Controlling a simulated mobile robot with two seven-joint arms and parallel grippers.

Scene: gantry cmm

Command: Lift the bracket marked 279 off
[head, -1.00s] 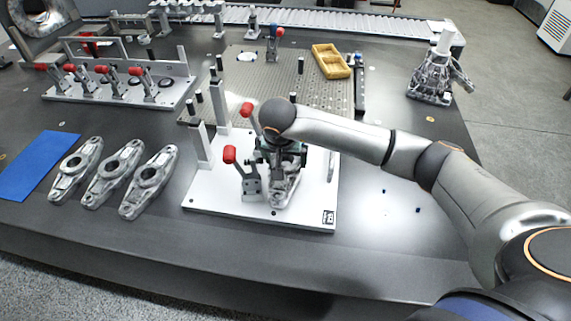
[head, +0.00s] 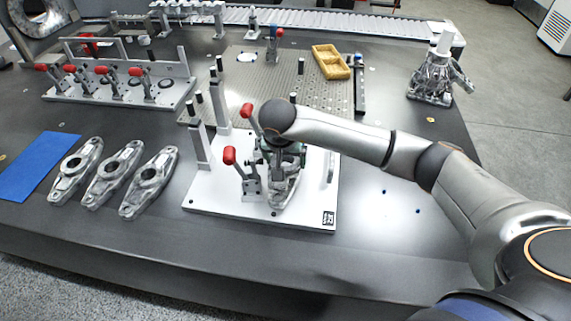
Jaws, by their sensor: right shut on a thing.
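A grey metal bracket (head: 281,194) is at the white fixture plate (head: 230,206) in the middle of the table. My right gripper (head: 283,168) comes down over it from above and is shut on it; the wrist hides the upper part of the bracket and most of the fingers. I cannot tell whether the bracket touches the plate. Red-handled clamps (head: 230,156) stand beside it with their handles up. A small black-and-white label (head: 328,217) is on the plate's front right corner; its number is too small to read. My left gripper is not in view.
Three similar brackets (head: 113,173) lie on the table at the left, beside a blue mat (head: 33,166). A fixture with red clamps (head: 120,90) stands behind them. A yellow tray (head: 330,62) sits on the perforated plate.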

